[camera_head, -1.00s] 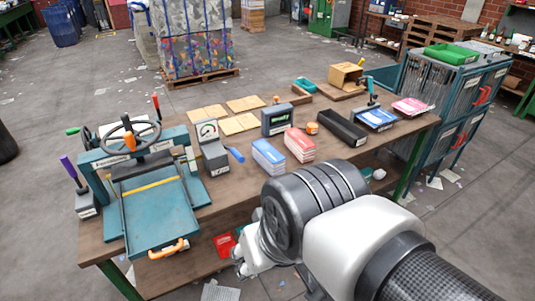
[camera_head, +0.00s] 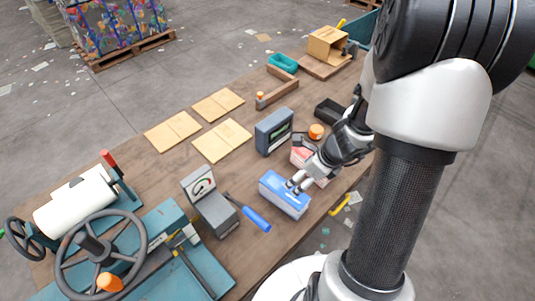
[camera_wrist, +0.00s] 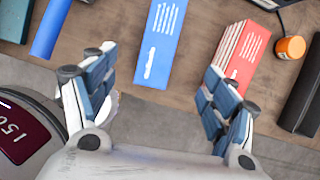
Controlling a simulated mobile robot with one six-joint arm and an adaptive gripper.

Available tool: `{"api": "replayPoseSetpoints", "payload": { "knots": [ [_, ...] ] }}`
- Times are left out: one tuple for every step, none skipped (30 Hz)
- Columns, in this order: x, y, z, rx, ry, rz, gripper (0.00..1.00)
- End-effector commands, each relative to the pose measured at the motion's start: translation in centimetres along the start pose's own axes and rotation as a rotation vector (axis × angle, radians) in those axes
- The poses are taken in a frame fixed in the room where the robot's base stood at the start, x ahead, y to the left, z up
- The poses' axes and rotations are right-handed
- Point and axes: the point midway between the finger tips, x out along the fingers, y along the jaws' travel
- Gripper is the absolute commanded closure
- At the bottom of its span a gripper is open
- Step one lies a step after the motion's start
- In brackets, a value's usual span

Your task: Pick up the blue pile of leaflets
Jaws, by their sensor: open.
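The blue pile of leaflets (camera_head: 285,196) lies on the wooden table, to the right of a blue-handled tool. In the wrist view the blue pile (camera_wrist: 160,45) shows upper centre, beyond and between my spread fingers. My gripper (camera_head: 293,186) is open and empty, above the pile in the head view; I cannot tell the exact height. In the wrist view my gripper (camera_wrist: 157,92) has one finger to each side, the right one near the red pile of leaflets (camera_wrist: 240,55). The red pile also shows in the head view (camera_head: 299,158), partly hidden by my gripper.
A grey display box (camera_head: 273,131) is behind. An orange jar (camera_head: 316,131) and a black tray (camera_head: 330,111) lie to the right. Cardboard sheets (camera_head: 222,140) lie further back.

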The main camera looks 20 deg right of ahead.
Motion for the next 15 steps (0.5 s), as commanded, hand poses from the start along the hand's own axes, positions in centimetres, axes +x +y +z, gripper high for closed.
{"api": "replayPoseSetpoints", "payload": {
  "knots": [
    [0.3,-0.1,-0.3,0.024,0.004,0.000,0.22],
    [0.6,-0.2,-0.4,0.032,0.005,-0.001,0.22],
    [1.1,-0.2,-0.5,0.037,0.005,-0.001,0.22],
    [1.6,-0.2,-0.6,0.037,0.006,-0.001,0.22],
    [2.2,-0.2,-0.6,0.036,0.006,-0.001,0.22],
    [3.1,-0.2,-0.6,0.034,0.006,0.000,0.22],
    [3.8,-0.1,-0.6,0.033,0.006,0.001,0.22],
    [4.5,-0.1,-0.6,0.033,0.005,0.001,0.22],
    [5.4,-0.1,-0.7,0.032,0.006,0.002,0.22],
    [6.1,-0.1,-0.7,0.032,0.006,0.002,0.22],
    [6.8,-0.1,-0.6,0.031,0.006,0.001,0.22],
    [7.7,-0.1,-0.6,0.030,0.006,0.001,0.22],
    [8.3,-0.1,-0.7,0.031,0.006,0.001,0.22],
    [8.9,-0.1,-0.7,0.031,0.006,0.000,0.22],
    [9.7,-0.1,-0.6,0.029,0.006,0.001,0.22]
  ]
}}
